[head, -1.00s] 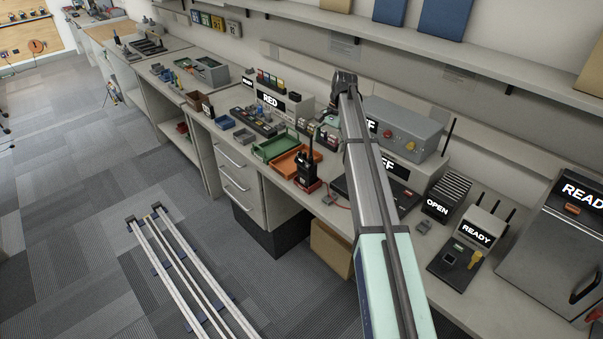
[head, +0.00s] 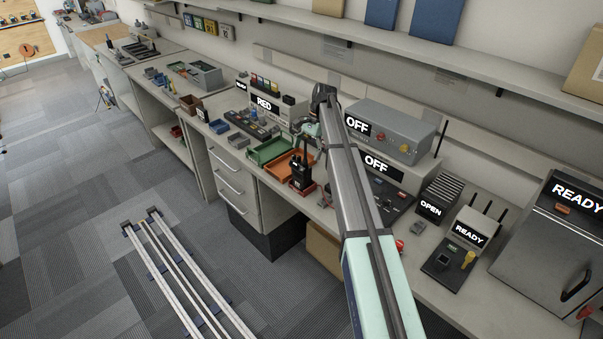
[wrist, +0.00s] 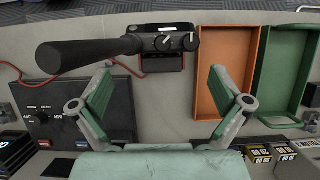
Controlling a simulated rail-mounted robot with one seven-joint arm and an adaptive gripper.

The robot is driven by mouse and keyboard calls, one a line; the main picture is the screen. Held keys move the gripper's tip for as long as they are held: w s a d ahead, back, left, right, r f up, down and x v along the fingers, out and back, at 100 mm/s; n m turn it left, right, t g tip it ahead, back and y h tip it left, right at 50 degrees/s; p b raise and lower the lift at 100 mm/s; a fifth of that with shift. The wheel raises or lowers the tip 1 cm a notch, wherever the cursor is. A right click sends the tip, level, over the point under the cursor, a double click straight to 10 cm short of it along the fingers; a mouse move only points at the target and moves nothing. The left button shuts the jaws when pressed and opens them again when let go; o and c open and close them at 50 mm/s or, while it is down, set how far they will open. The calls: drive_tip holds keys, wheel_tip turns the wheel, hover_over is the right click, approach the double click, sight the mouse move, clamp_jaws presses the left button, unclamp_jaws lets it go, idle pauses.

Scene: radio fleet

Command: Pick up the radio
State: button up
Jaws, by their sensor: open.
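The black handheld radio (head: 301,172) stands upright in a small reddish base on the workbench, just right of the orange tray. In the wrist view I see the radio (wrist: 168,43) from above, with its two knobs and its thick antenna pointing left. My gripper (wrist: 160,88) is open and empty; its green-padded fingers are spread apart. The radio lies beyond the fingertips, near the top of the wrist view, and not between the pads. In the head view my gripper (head: 312,128) is mostly hidden by my arm, above the bench behind the radio.
The orange tray (head: 272,169) and green tray (head: 256,157) stand beside the radio. A red cable (wrist: 25,78) runs near it. A dark panel (wrist: 70,112) lies on the other side. Grey OFF boxes (head: 400,132) stand at the back, under a shelf (head: 480,75).

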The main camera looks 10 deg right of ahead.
sight(301, 165)
drive_tip(key=shift+a+p+x, duration=0.1)
drive_tip(key=shift+p+x, duration=0.6)
drive_tip(key=shift+x, duration=0.55)
drive_tip(key=shift+a+p+x, duration=0.15)
drive_tip(key=shift+p+x, duration=0.55)
drive_tip(key=shift+x, duration=0.5)
drive_tip(key=shift+s+a+f, duration=0.1)
drive_tip(key=shift+s+f, duration=0.05)
drive_tip(key=shift+f, duration=0.25)
drive_tip(key=c, duration=1.5)
drive_tip(key=shift+r, duration=0.1)
drive_tip(key=shift+c, duration=0.2)
